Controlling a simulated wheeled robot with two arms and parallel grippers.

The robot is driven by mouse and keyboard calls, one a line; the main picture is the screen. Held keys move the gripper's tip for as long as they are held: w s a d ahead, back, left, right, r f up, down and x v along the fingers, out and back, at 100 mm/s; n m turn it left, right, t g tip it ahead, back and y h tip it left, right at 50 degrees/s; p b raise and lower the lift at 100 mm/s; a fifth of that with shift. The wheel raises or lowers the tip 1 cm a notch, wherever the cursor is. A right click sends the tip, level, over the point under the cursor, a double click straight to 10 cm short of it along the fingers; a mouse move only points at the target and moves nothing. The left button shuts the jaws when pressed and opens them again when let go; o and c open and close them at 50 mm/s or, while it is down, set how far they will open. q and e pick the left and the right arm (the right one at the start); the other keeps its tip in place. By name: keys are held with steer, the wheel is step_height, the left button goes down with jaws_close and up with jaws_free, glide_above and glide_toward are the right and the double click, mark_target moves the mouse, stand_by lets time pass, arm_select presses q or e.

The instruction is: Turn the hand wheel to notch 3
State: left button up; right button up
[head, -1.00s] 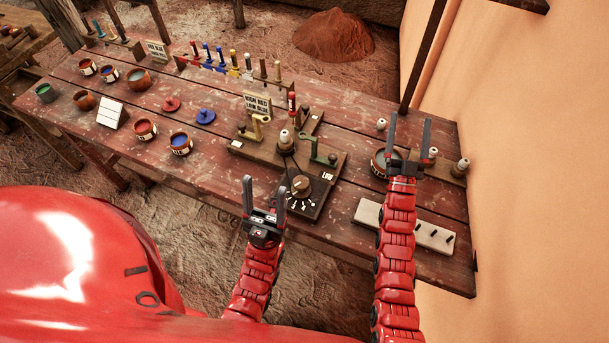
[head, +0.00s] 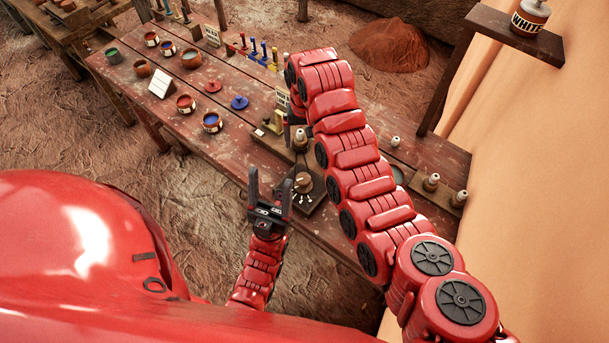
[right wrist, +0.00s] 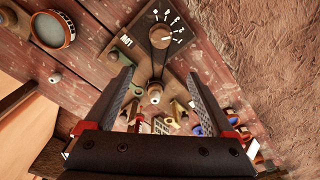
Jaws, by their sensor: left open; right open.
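The hand wheel appears to be the round brown knob (head: 303,183) on a dark plate with white marks, near the table's front edge. It also shows at the top of the right wrist view (right wrist: 160,36), with marks fanned around one side; I cannot tell which mark it points at. My right gripper (right wrist: 161,75) is open and empty, with the knob beyond its fingertips. In the head view my right arm partly hides it. My left gripper (head: 270,175) is open and empty, in front of the table edge, left of the knob in the picture.
A white-topped post (head: 300,140) stands behind the knob and shows between my right fingers (right wrist: 155,92). Paint pots such as the blue one (head: 212,122) and lids (head: 239,103) lie to the left. A shelf with a WHITE jar (head: 530,17) is at upper right.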

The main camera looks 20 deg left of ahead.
steer(key=s, duration=0.1)
steer(key=b, duration=0.7)
glide_above(303, 179)
step_height(303, 179, down, 9)
steer(key=shift+r, duration=0.15)
steer(key=shift+d+f+g+p, duration=0.1)
steer(key=shift+f+g+p, duration=0.25)
steer(key=shift+p, duration=0.4)
step_height(303, 179, down, 5)
steer(key=shift+r+p, duration=0.1)
steer(key=shift+p, duration=0.65)
steer(key=shift+w+f, duration=0.15)
steer(key=shift+f, duration=1.2)
